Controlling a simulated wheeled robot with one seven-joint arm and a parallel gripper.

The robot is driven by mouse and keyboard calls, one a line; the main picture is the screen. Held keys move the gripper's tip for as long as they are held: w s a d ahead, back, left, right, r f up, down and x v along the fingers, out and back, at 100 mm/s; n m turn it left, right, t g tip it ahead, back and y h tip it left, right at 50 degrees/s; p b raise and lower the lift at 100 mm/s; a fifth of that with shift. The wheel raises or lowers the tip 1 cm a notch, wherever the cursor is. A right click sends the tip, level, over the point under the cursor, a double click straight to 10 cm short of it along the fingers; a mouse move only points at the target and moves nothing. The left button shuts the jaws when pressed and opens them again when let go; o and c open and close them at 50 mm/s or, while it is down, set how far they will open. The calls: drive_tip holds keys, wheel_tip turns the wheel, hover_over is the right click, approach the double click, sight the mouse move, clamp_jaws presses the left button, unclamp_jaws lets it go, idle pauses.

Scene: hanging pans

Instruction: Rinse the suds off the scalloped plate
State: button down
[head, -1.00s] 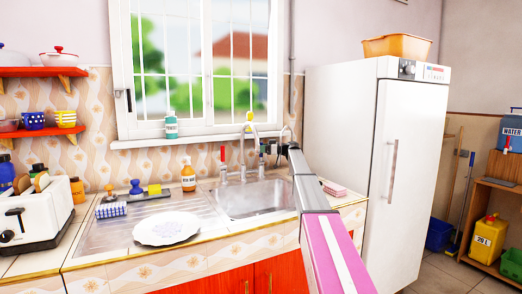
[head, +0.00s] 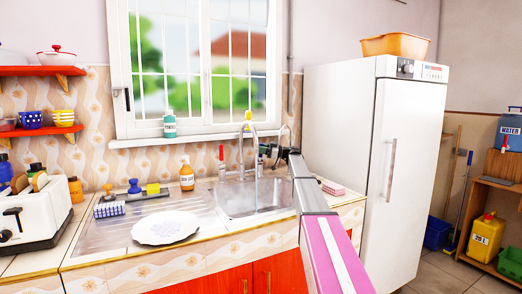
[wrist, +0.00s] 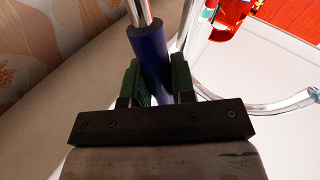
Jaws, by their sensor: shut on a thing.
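The scalloped plate (head: 165,228) is white with a pale pattern. It lies on the drainboard left of the sink basin (head: 225,203), near the counter's front edge. Suds on it cannot be made out. My gripper (head: 266,152) is at the tap behind the basin, away from the plate. In the wrist view, its green fingers (wrist: 157,85) are shut around a dark blue tap handle (wrist: 146,45) on a chrome stem. Water (head: 257,188) runs from the chrome spout (head: 250,130) into the basin. A red tap handle (head: 221,153) stands to the left.
An orange soap bottle (head: 187,175) stands behind the drainboard. A toaster (head: 35,218) stands far left, a pink sponge (head: 333,187) right of the basin. A tall fridge (head: 395,170) bounds the right.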

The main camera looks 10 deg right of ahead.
drive_tip(key=c, duration=1)
unclamp_jaws()
drive_tip(key=shift+o, duration=0.2)
drive_tip(key=v, duration=1)
drive_tip(key=shift+d, duration=0.4)
drive_tip(key=shift+s+f, duration=0.1)
